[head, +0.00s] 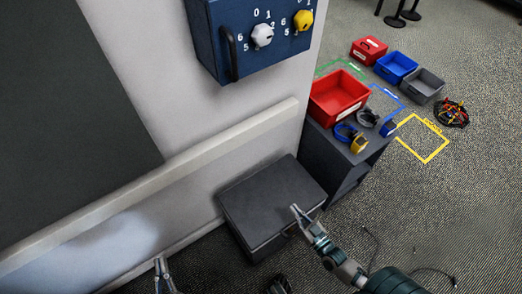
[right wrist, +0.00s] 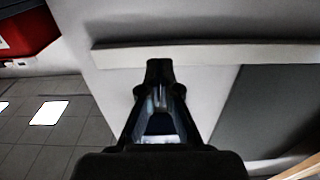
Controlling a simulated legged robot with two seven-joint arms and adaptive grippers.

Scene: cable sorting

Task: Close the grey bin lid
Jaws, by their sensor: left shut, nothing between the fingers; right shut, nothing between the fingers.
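The grey bin (head: 258,248) is a dark box on the floor against the wall in the head view. Its grey lid (head: 265,195) lies flat across the top, and no opening shows. My right gripper (head: 295,209) is shut and empty; in the picture its tips overlap the lid's front right part. I cannot tell whether they touch it. It also shows from behind in the right wrist view (right wrist: 158,75), where the bin is not seen. My left gripper (head: 161,264) is shut and empty at the bottom edge, left of the bin and apart from it.
A dark cabinet (head: 345,172) right of the bin carries a red bin (head: 338,112) and coiled cables. A blue panel (head: 255,60) with knobs hangs on the wall above. Small bins (head: 397,66) and a cable pile (head: 451,113) lie on the floor behind.

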